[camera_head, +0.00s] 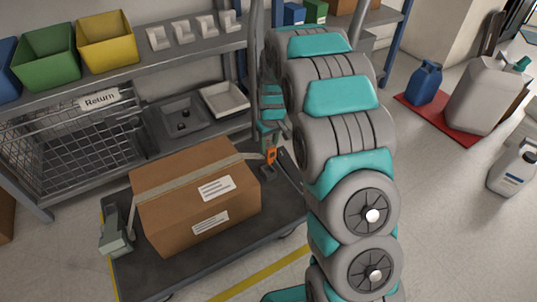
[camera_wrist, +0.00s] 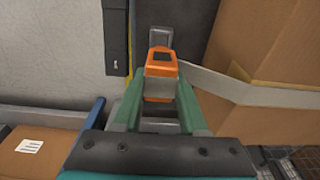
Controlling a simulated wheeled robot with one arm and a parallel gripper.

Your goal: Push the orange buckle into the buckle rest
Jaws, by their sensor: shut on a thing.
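The orange buckle (camera_head: 271,155) is between the fingers of my gripper (camera_head: 270,138), at the right side of the strapped box. In the wrist view the buckle (camera_wrist: 159,60) sits between the two green fingers of my gripper (camera_wrist: 159,90), which are shut on it. A pale strap (camera_wrist: 250,93) runs from the buckle to the box. The grey buckle rest (camera_head: 267,173) stands just below the buckle on the cart. In the wrist view the rest (camera_wrist: 160,37) shows just beyond the buckle's far end. I cannot tell whether they touch.
The cardboard box (camera_head: 165,215) stands on a dark cart (camera_head: 150,284). A grey block (camera_head: 115,235) holds the strap's left end. Shelves with bins, a wire basket (camera_head: 70,135) and trays are behind.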

